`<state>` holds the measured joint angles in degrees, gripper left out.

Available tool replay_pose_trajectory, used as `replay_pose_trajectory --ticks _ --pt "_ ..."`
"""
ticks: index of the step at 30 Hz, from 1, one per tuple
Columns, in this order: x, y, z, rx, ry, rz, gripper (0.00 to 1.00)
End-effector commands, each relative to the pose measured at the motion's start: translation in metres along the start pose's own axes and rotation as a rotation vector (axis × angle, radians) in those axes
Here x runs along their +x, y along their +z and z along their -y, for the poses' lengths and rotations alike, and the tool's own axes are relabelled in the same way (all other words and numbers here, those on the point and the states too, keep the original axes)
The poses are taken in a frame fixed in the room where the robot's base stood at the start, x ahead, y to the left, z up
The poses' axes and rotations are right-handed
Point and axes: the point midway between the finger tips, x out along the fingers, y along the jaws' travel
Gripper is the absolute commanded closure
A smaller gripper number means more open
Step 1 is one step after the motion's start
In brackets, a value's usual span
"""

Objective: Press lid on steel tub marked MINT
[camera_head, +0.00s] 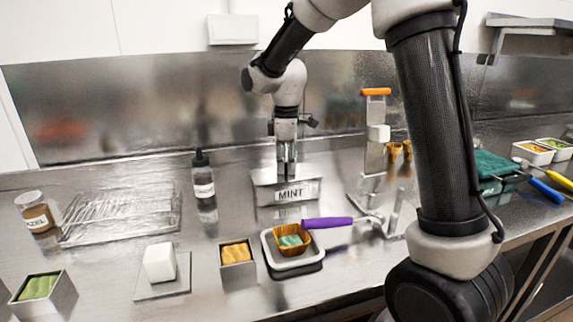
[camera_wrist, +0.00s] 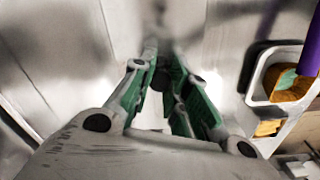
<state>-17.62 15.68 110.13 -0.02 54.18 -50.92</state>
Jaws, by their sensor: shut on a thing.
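The steel tub marked MINT (camera_head: 288,211) stands upright on the counter, its label facing front. A flat steel lid (camera_head: 262,178) lies over the tub's top; I cannot tell whether its edge sits fully down all round. My gripper (camera_head: 287,170) points straight down at the middle of the lid, shut on it. In the wrist view my gripper (camera_wrist: 163,78) has its green-padded fingers close around a small dark part, mostly hidden between the tips. The tub's inside is hidden.
A white tray (camera_head: 291,263) with a wooden bowl and purple-handled tool lies just in front. A black-capped bottle (camera_head: 203,182) and wire rack (camera_head: 120,214) are to the left. An orange-topped steel stand (camera_head: 374,160) is to the right.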

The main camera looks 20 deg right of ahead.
Motion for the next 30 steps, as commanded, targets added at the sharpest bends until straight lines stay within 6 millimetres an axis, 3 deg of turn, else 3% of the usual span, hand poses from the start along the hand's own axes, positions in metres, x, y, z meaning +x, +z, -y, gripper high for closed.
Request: replay_pose_trajectory --ticks 8,9,13,19,20,23,30 --pt "0.0001 0.0 0.0 0.0 0.0 0.0 1.0" --pt "0.0 0.0 0.0 0.0 0.0 0.0 0.8" --pt "0.0 0.0 0.0 0.0 0.0 0.0 0.58" --pt "0.0 0.0 0.0 0.0 0.0 0.0 0.58" --pt "0.0001 0.0 0.0 0.0 0.0 0.0 0.56" --pt "0.0001 0.0 0.0001 0.0 0.0 0.0 0.38" --pt "0.0001 0.0 0.0 0.0 0.0 0.0 0.36"
